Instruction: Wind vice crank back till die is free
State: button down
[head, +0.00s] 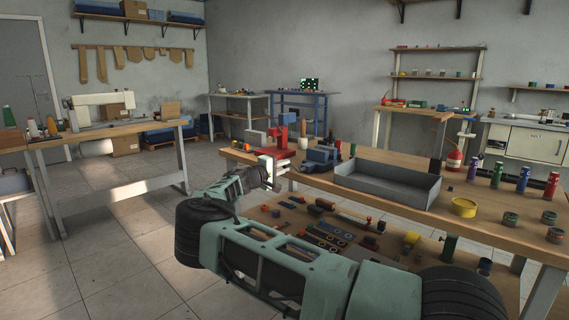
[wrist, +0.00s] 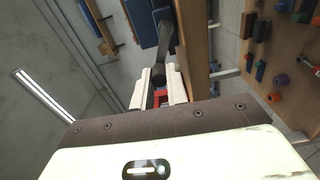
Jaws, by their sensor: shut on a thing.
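My gripper (head: 270,161) is at the near left corner of the wooden workbench. In the wrist view its two pale fingers (wrist: 160,82) are closed around the dark knob (wrist: 158,75) of the crank (wrist: 167,42). The crank arm runs up from the knob, beside a dark blue body (wrist: 143,22). A blue-grey vice-like block (head: 320,156) stands on the bench, right of the gripper. A red device (head: 281,146) stands just behind the gripper. I cannot make out the die or whether the jaws grip it.
A lower shelf (head: 330,232) holds many small parts. The floor (head: 110,235) to the left is open.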

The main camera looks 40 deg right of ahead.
notch_tip(320, 180, down, 4)
jog(key=n+p, duration=0.3)
jog(key=n, duration=0.8)
jog(key=shift+s+f+p, duration=0.1)
jog(key=shift+s+p, duration=0.05)
jog(key=shift+p, duration=0.2)
jog(key=shift+s+f+n+p, duration=0.2)
jog(key=shift+f+n+p, duration=0.1)
jog(key=shift+n, duration=0.55)
jog(key=shift+s+f+n+p, duration=0.2)
jog(key=shift+f+n+p, duration=0.1)
jog(key=shift+n, duration=0.55)
jog(key=c, duration=1.4)
grip_release()
jog(key=a, duration=0.5)
jog(key=s+a, duration=0.1)
jog(key=a, duration=1.1)
jog(key=shift+s+a, duration=0.2)
